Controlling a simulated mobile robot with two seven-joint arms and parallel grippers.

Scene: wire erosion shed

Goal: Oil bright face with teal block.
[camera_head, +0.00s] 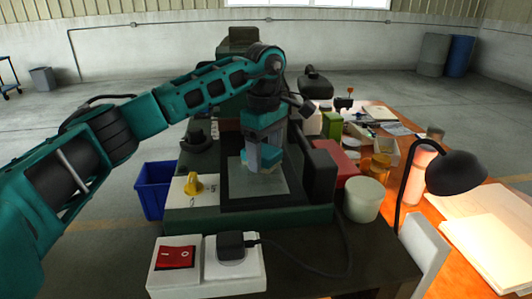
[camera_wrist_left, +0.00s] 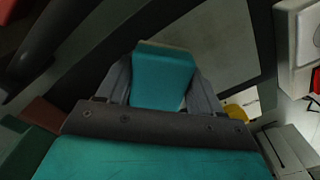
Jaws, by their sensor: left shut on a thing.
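My left gripper (camera_head: 262,160) points down and is shut on the teal block (camera_head: 268,157). In the left wrist view the teal block (camera_wrist_left: 163,76) sits between the two grey fingers. The bright face (camera_head: 282,184) is a pale, flat, shiny plate set in the dark bed of the machine. It also shows in the left wrist view (camera_wrist_left: 222,45), behind the block. The block is over the plate; I cannot tell whether its underside touches it. My right gripper is not in view.
A yellow knob (camera_head: 194,184) on a white panel stands left of the plate. A dark upright block (camera_head: 319,175) stands close on its right. A red switch (camera_head: 176,257) and a plug with a cable are in front. A white tub (camera_head: 364,199) and black lamp (camera_head: 456,173) stand right.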

